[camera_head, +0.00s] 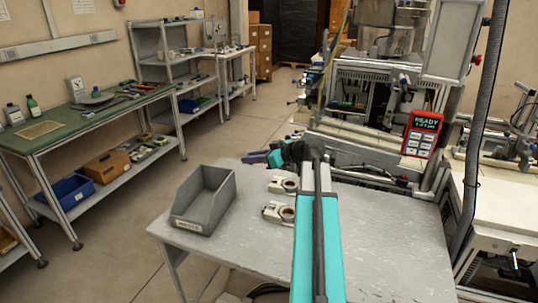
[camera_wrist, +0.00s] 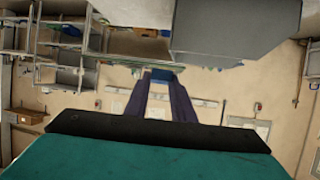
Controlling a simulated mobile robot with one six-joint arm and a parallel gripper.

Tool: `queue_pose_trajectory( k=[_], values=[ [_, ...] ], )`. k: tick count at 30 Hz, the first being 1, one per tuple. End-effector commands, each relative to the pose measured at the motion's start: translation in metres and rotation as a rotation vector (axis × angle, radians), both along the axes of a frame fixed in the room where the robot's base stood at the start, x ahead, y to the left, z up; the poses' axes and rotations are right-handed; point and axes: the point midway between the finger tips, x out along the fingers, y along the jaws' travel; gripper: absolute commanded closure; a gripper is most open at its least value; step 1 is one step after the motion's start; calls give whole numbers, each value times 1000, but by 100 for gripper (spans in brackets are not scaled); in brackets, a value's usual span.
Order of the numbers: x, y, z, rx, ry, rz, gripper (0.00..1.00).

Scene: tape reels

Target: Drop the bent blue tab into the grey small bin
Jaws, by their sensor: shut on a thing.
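The grey small bin (camera_head: 187,219) stands on the left part of the near grey table, its open top facing up and a label on its front. My gripper (camera_head: 250,157) is to the right of and beyond the bin, reaching left above the far edge of the table. In the wrist view, my gripper's two dark purple fingers (camera_wrist: 160,90) are shut on the bent blue tab (camera_wrist: 160,75), which shows as a small blue patch at their tips. The tab's bend cannot be made out. It is too small to tell in the head view.
Two pale parts with round openings, one farther back (camera_head: 283,184) and one nearer (camera_head: 279,212), lie right of the bin. The near table (camera_head: 240,250) is otherwise mostly clear. A green-topped bench (camera_head: 75,125) stands left, and machinery with a red panel (camera_head: 421,134) stands behind right.

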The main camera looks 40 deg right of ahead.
Motion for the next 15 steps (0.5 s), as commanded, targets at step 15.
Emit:
queue_pose_trajectory(
  k=[15],
  values=[
    [72,109,-21,-1,0,-170,98]
  ],
)
